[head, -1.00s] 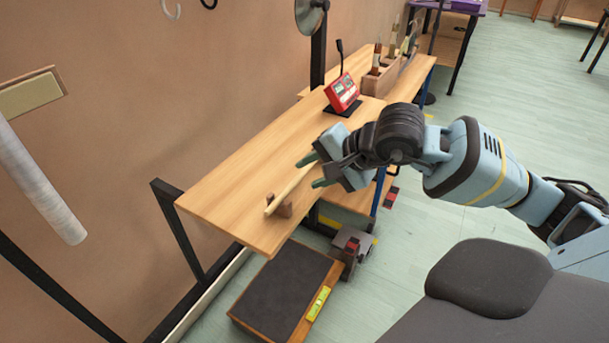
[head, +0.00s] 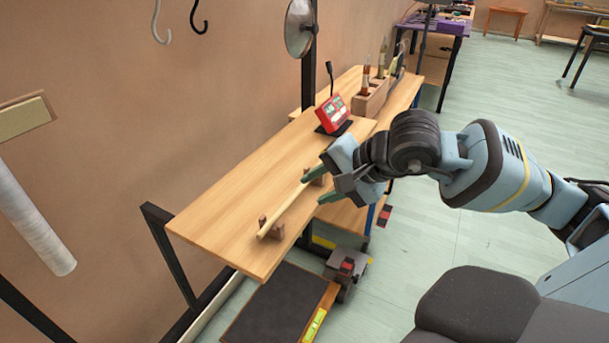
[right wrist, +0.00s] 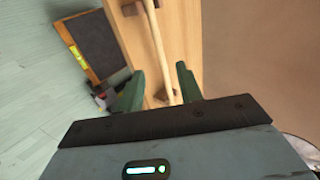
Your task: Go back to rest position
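A thin pale wooden stick (head: 285,212) lies on two small brown wooden rests, a near one (head: 272,228) and a far one (head: 316,176), on the wooden bench (head: 225,205). My right gripper (head: 322,186) is over the bench's right edge by the far end of the stick. Its two green fingers are spread apart and hold nothing. In the right wrist view the stick (right wrist: 157,45) runs away from the gap between the open fingers (right wrist: 158,88), clear of both. My left gripper is not in view.
A red device (head: 333,112) on a black stand and a wooden holder with tools (head: 370,100) stand farther back on the bench. A metal disc (head: 299,28) hangs on a black post. A dark-topped platform (head: 275,305) is on the floor below. The floor at right is open.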

